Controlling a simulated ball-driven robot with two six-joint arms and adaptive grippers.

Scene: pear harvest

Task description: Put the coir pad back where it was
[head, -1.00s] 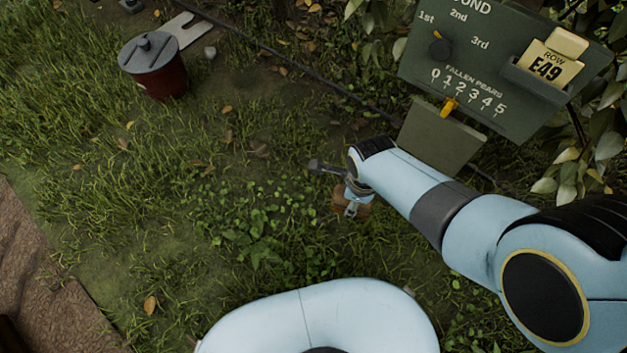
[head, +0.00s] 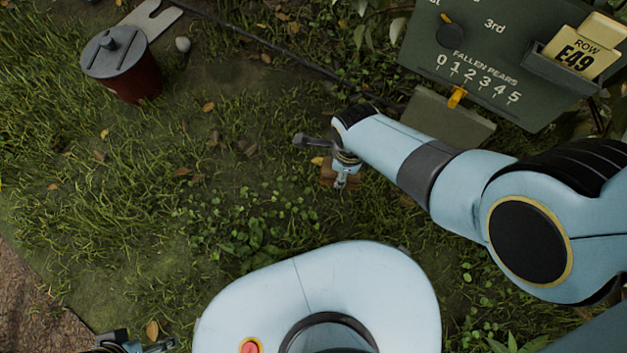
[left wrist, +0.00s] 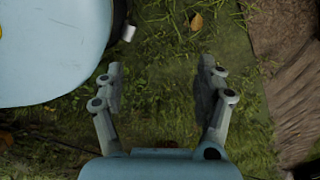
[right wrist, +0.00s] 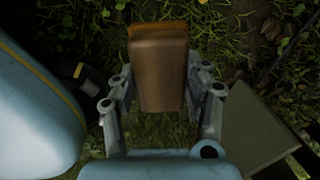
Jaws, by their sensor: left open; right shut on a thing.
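The coir pad, seen as a brown block (right wrist: 160,70) with a more orange far end, is between the fingers of my right gripper (right wrist: 160,95). In the head view the pad (head: 328,172) shows only in part beside my right gripper (head: 345,178), over the grass. The right gripper is shut on it. My left gripper (left wrist: 160,85) is open and empty over grass; in the head view it shows at the bottom left edge (head: 135,346). Whether the pad touches the ground cannot be told.
A green score board (head: 500,60) with a row card (head: 575,55) stands at the upper right, with a grey-green panel (head: 440,120) below it. A dark red lidded pot (head: 130,75) stands at the upper left. A dark hose or cable crosses behind. Open grass lies at the left.

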